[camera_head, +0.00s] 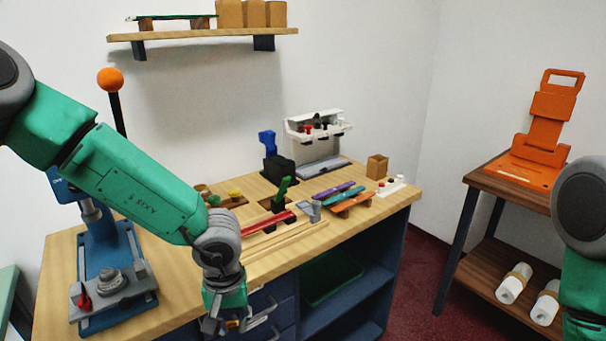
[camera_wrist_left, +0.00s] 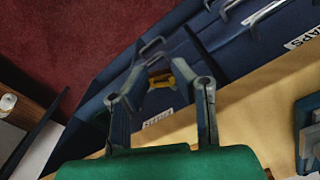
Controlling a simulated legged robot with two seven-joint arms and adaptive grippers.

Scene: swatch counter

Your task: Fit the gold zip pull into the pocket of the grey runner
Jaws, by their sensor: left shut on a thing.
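My left gripper (camera_head: 228,326) hangs low in front of the counter's front edge, over the drawers. It is shut on the gold zip pull (camera_wrist_left: 160,80), which shows between the fingertips in the left wrist view. In the head view the zip pull (camera_head: 233,324) is a small yellow patch, partly hidden by the fingers. A grey piece (camera_head: 311,211), which looks like the grey runner, stands on the counter at the right end of a red strip (camera_head: 268,223). Its pocket is too small to make out. The gripper is apart from it, lower and to the left. My right gripper is out of view.
A blue press (camera_head: 104,255) stands on the counter's left. Coloured strips (camera_head: 340,195), a green-handled tool (camera_head: 282,190) and a white rack (camera_head: 318,128) stand around the grey piece. Open shelves hold a green tray (camera_head: 332,277). A side table (camera_head: 490,190) carries an orange stand (camera_head: 545,125).

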